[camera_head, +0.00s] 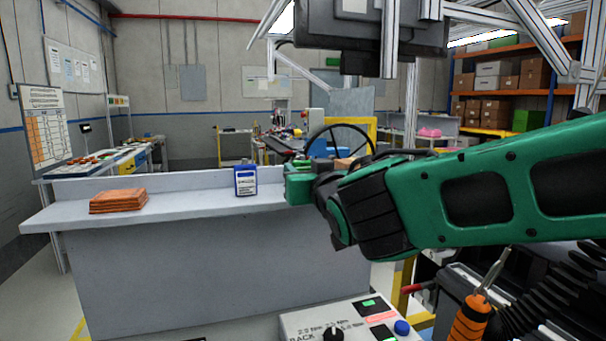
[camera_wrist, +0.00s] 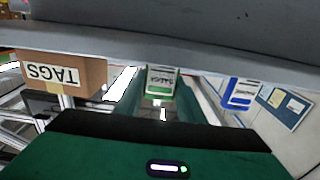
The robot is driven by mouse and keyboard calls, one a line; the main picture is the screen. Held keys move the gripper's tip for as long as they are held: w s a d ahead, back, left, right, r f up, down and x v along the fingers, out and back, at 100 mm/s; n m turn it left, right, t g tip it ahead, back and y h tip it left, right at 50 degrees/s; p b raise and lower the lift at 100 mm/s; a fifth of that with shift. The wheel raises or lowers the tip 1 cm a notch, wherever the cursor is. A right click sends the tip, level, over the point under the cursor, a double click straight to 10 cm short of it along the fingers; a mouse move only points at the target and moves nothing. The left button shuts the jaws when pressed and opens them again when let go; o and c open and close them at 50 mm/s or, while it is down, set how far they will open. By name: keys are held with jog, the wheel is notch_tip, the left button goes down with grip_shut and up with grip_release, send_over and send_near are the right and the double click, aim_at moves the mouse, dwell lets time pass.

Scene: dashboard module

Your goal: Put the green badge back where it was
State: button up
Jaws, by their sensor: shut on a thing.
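The green badge (camera_head: 298,170) is mostly hidden by my gripper in the head view. In the wrist view the green-edged badge (camera_wrist: 161,83) with a white label stands between my fingers. My gripper (camera_head: 297,184) is shut on it at the right part of the grey counter. The wrist view shows my green fingers (camera_wrist: 160,98) on either side of the badge. Whether the badge touches the counter cannot be told.
A blue badge (camera_head: 245,180) with a white label stands on the grey counter (camera_head: 185,207), left of my gripper; it also shows in the wrist view (camera_wrist: 241,93). An orange-brown stack (camera_head: 118,201) lies farther left. A cardboard TAGS box (camera_wrist: 60,73) is nearby. The counter between stack and blue badge is clear.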

jog(key=o, duration=1)
jog(key=v, duration=1.2)
